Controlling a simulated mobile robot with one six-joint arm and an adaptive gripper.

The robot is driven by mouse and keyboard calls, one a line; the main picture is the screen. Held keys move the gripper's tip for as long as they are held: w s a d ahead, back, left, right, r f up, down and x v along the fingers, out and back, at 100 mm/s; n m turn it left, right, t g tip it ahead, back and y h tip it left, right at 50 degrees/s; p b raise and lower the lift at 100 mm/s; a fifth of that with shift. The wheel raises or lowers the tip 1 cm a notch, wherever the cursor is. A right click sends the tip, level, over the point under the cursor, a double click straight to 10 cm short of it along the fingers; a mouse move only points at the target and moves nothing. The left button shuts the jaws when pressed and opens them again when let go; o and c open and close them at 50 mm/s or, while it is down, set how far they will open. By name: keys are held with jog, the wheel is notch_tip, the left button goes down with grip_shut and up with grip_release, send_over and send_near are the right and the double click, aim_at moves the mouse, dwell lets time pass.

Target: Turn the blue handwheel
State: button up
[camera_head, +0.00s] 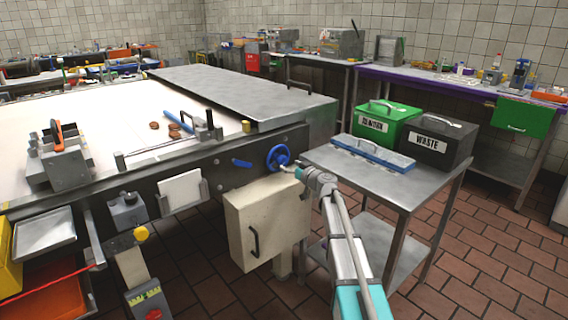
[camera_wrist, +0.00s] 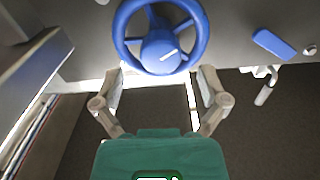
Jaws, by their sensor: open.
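The blue handwheel (camera_head: 278,158) is mounted on the dark side panel of the conveyor machine, above a cream box. In the wrist view the handwheel (camera_wrist: 160,44) fills the top middle, with its spokes, hub and a white mark on the hub showing. My gripper (camera_wrist: 160,80) is open, its two fingers spread on either side just below the wheel's hub. In the head view my gripper (camera_head: 290,169) is at the lower right of the wheel; its fingertips are small there. I cannot tell whether a finger touches the rim.
A blue lever (camera_head: 242,163) sits left of the wheel; it also shows in the wrist view (camera_wrist: 274,43). The cream box (camera_head: 268,222) is below. A metal side table (camera_head: 338,163) stands right, bearing a blue-edged tray (camera_head: 372,152), a green bin (camera_head: 386,124) and a black bin (camera_head: 437,142).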

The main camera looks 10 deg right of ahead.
aim_at(285, 162)
jog(key=shift+x, duration=1.8)
jog(key=c, duration=1.1)
